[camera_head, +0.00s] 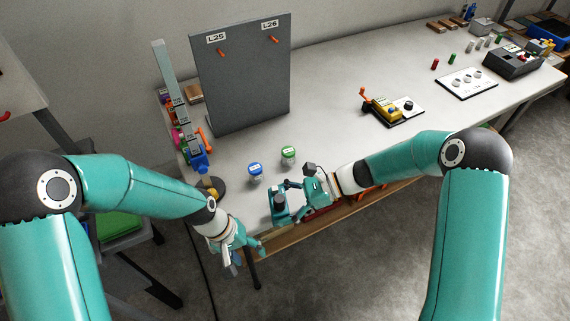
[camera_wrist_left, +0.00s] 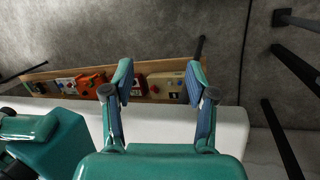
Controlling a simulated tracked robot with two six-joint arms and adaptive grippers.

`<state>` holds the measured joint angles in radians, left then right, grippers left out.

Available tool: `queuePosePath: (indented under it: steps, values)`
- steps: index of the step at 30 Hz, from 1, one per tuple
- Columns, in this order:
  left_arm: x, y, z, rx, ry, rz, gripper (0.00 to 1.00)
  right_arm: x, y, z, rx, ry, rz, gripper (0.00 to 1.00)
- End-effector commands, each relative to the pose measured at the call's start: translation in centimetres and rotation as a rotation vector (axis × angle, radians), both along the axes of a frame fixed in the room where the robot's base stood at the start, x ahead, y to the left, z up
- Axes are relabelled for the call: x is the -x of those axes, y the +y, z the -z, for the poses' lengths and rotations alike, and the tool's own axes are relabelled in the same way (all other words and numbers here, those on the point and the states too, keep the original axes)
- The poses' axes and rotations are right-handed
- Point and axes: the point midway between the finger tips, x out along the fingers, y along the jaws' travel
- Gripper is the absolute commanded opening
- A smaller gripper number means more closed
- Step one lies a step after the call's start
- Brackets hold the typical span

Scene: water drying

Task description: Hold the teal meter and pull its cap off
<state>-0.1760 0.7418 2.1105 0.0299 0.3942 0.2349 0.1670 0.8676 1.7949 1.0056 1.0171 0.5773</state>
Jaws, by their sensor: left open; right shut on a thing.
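The teal meter (camera_head: 275,215) is near the front edge of the table in the head view. A dark round part shows on it; I cannot tell whether that is its cap. My right gripper (camera_head: 288,198) is shut on the meter and partly hides it. My left gripper (camera_head: 251,256) is open and empty, in front of the table edge, below and to the left of the meter. Its two spread fingers (camera_wrist_left: 160,88) show in the left wrist view with nothing between them.
A blue-lidded jar (camera_head: 255,173) and a green-lidded jar (camera_head: 288,155) stand behind the meter. A grey panel (camera_head: 242,80) with orange hooks stands at the back. A wooden tray (camera_wrist_left: 40,72) of several devices lies along the table's front edge.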

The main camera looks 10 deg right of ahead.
Motion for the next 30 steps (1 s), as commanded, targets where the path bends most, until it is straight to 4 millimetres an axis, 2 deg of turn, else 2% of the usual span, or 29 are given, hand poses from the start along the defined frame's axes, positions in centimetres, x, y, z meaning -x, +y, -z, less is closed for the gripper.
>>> queuePosePath:
  steps: [1, 9, 12, 15, 18, 23, 26, 30]
  values:
    - [-1.1, -1.5, -2.5, -0.001, -0.003, 0.031, 0.57, 0.0, 0.0, 0.0, -0.001, 0.0, 0.0, 0.2]
    - [-3.9, -7.6, -15.4, -0.091, -0.041, 0.297, 0.57, 0.0, 0.0, 0.0, -0.001, 0.0, 0.001, 0.2]
    - [-4.3, -9.0, -19.7, -0.145, -0.078, 0.392, 0.57, 0.0, 0.0, 0.0, -0.001, 0.0, 0.001, 0.2]
    - [-5.1, -9.8, -22.3, -0.203, -0.122, 0.474, 0.57, 0.0, 0.0, 0.0, -0.001, 0.0, 0.001, 0.2]
    - [-6.1, -10.2, -23.6, -0.251, -0.164, 0.538, 0.57, 0.0, 0.0, 0.0, -0.001, 0.0, 0.001, 0.2]
    - [-7.1, -10.4, -24.2, -0.293, -0.202, 0.591, 0.57, 0.0, 0.0, 0.0, -0.001, 0.0, 0.001, 0.2]
    - [-7.2, -10.4, -23.8, -0.3, -0.207, 0.601, 0.57, 0.0, 0.0, 0.0, -0.001, 0.0, 0.001, 0.2]
    - [-7.2, -10.3, -22.1, -0.3, -0.204, 0.6, 0.57, 0.0, 0.0, 0.0, -0.001, 0.0, 0.001, 0.2]
